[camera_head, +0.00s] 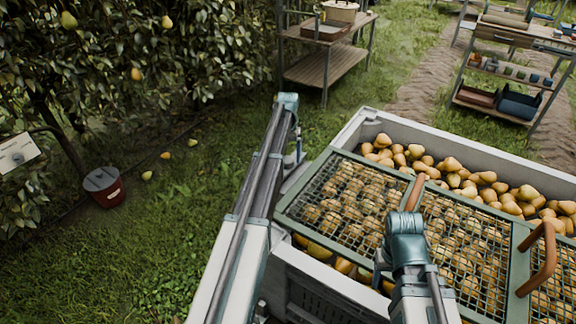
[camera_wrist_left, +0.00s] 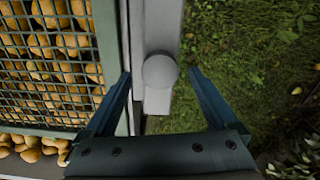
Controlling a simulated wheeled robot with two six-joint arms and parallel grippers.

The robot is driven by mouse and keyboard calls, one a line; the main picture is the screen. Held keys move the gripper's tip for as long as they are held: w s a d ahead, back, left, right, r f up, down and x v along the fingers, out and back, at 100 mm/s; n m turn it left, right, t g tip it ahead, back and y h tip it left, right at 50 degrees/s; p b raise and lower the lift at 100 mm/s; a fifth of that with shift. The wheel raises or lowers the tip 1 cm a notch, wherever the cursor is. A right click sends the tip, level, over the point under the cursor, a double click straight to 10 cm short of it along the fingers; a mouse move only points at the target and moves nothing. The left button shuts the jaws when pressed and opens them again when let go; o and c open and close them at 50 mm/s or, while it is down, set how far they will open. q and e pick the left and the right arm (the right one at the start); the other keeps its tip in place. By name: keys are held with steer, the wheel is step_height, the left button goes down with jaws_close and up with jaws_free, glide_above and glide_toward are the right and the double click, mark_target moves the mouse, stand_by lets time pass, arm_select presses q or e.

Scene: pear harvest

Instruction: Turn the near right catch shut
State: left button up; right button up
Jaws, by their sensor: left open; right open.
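The crate (camera_head: 350,128) is full of pears and carries a green-framed mesh lid (camera_head: 330,240). In the left wrist view, a grey catch (camera_wrist_left: 160,72) with a round knob and short flat tab sits on the rim beside the lid frame (camera_wrist_left: 108,40). Its tab lies along the rim, not across the frame. My left gripper (camera_wrist_left: 160,78) is open, one finger on each side of the catch, with gaps. In the head view my left gripper (camera_head: 298,152) is at the crate's left edge. My right gripper (camera_head: 380,268) is open over the lid's near edge, partly hidden by its wrist.
Two brown handles (camera_head: 540,258) rise from the lid. A red bucket (camera_head: 104,186) stands on the grass at left, near fallen pears (camera_head: 165,155). A wooden shelf table (camera_head: 328,66) stands behind the crate.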

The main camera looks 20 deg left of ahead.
arm_select(q)
steer(key=shift+f+b, duration=0.45)
steer(key=shift+f, duration=0.45)
jaws_close()
